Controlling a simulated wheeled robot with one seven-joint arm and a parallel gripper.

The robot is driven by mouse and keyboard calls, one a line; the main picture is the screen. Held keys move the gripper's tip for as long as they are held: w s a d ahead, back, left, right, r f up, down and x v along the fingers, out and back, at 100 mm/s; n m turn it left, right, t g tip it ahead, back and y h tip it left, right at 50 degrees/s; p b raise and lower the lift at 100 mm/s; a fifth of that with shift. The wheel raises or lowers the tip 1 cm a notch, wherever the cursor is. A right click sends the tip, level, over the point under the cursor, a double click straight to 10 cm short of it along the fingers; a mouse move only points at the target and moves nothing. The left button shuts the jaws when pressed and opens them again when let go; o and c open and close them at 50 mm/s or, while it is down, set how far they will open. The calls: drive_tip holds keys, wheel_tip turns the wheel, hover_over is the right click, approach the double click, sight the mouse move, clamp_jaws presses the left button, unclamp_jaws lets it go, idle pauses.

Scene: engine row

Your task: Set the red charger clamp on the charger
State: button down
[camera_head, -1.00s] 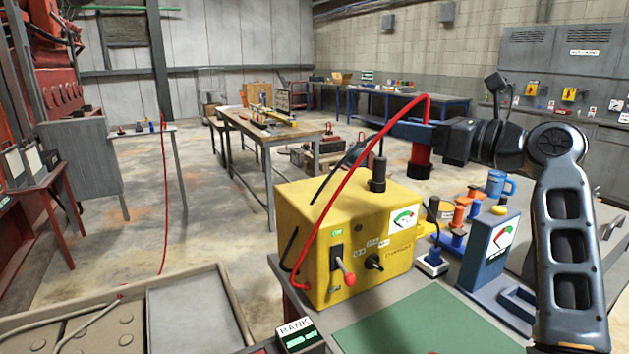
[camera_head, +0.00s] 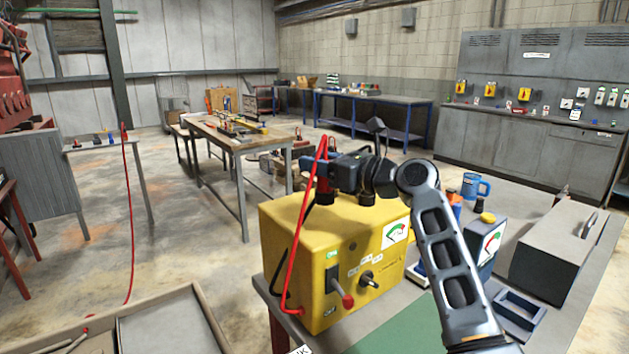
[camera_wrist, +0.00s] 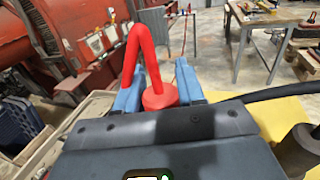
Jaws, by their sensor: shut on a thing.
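The charger (camera_head: 300,235) is a yellow box with a gauge, a knob and a red-tipped lever, on the near end of the grey bench. My gripper (camera_wrist: 160,90) is shut on the red charger clamp (camera_wrist: 160,97), between its blue fingers. In the head view the red clamp (camera_head: 324,190) is over the top of the charger, towards its back left. I cannot tell whether it touches the top. The red cable (camera_head: 297,240) loops up from the charger's lower front to the clamp. A dark post (camera_wrist: 299,152) stands on the charger top, at the lower right of the wrist view.
A black cable (camera_wrist: 265,97) passes right of my gripper. A wooden table (camera_head: 240,140) is farther back.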

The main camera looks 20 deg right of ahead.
drive_tip(key=shift+w+a+f, duration=0.15)
drive_tip(key=shift+f, duration=0.95)
drive_tip(key=shift+w+a+f, duration=0.15)
drive_tip(key=shift+f, duration=0.95)
drive_tip(key=shift+f, duration=0.1)
drive_tip(key=c, duration=0.7)
unclamp_jaws()
drive_tip(key=b+v, duration=0.1)
drive_tip(key=v, duration=1.1)
